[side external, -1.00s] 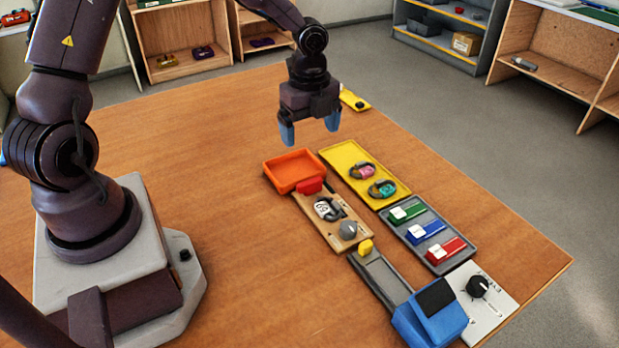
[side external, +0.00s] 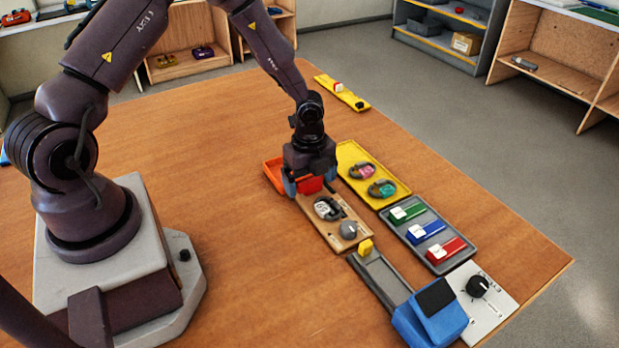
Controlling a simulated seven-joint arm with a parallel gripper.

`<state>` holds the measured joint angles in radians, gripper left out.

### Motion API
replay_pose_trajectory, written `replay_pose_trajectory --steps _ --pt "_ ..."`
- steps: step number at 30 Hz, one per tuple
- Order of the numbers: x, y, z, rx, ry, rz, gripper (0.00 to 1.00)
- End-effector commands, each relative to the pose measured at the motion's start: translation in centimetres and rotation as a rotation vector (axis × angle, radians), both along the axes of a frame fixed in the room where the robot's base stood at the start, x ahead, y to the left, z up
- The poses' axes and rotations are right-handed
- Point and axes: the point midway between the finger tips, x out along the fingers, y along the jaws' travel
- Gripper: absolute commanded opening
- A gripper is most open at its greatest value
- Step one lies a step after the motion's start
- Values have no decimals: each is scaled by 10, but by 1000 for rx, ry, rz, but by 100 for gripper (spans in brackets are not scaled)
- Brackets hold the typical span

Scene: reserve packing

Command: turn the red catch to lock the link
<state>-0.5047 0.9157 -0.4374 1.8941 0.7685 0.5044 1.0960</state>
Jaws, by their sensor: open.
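A red block (side external: 312,185), the only red piece by the wooden board (side external: 353,238), sits at the board's far end beside the orange tray. I cannot tell for sure that it is the catch. A grey link (side external: 327,209) with a white face lies on the board, just nearer the camera than the red block. My gripper (side external: 310,187) points down over the red block, its blue fingers open on either side of it. Whether they touch it cannot be told. The gripper hides the block's upper part and much of the tray.
The orange tray (side external: 271,172) is behind my gripper. A yellow tray (side external: 356,163) with two links lies to the right. A grey tray (side external: 443,268) holds green, blue and red pieces. A grey knob (side external: 348,229) stands on the board. The table's left middle is clear.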

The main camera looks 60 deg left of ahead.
Motion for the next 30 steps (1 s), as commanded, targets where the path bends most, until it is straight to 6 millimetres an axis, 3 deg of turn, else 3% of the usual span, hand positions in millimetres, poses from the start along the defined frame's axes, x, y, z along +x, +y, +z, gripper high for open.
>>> replay_pose_trajectory --steps 4,11,22,30 --pt "0 0 0 0 0 0 88" --pt "0 0 0 0 0 0 39" --pt "0 -1 1 0 -1 50 39" --pt "0 -2 1 1 0 225 39"
